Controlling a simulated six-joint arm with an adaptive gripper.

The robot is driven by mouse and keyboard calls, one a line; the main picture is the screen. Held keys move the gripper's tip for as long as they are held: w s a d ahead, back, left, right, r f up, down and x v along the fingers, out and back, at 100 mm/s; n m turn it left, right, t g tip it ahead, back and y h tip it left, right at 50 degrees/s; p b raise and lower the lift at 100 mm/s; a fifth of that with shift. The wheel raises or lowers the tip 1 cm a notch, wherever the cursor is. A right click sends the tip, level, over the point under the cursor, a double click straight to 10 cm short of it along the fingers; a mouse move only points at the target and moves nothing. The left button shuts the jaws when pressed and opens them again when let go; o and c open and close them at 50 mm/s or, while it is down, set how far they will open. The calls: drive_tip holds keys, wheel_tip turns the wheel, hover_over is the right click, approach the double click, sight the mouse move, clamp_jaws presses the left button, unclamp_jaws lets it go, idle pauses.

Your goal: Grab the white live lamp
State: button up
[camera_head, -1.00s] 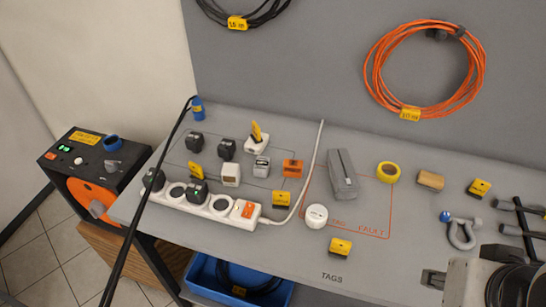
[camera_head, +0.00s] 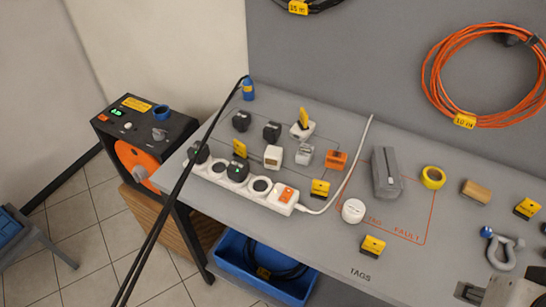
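Several small plug-like pieces stand on the grey bench behind the white power strip (camera_head: 215,174). One is a white cube (camera_head: 273,157); to its right is a pale grey-white block (camera_head: 305,155). Behind them is a white piece (camera_head: 302,131) with a yellow tag. A round white puck (camera_head: 353,211) sits apart, further right, by the orange FAULT outline. I cannot tell for certain which white piece is the live lamp. A black plug (camera_head: 237,172) in the strip shows a small green light.
Black plugs (camera_head: 272,131), an orange block (camera_head: 336,160) and yellow tags (camera_head: 373,246) stand nearby. A grey case (camera_head: 386,174), yellow tape roll (camera_head: 433,177) and shackle (camera_head: 501,252) lie to the right. A black cable (camera_head: 178,187) crosses the bench's left side. A blue bin (camera_head: 232,257) stands below.

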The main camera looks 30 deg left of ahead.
drive_tip(key=o, duration=0.7)
drive_tip(key=shift+o, duration=0.2)
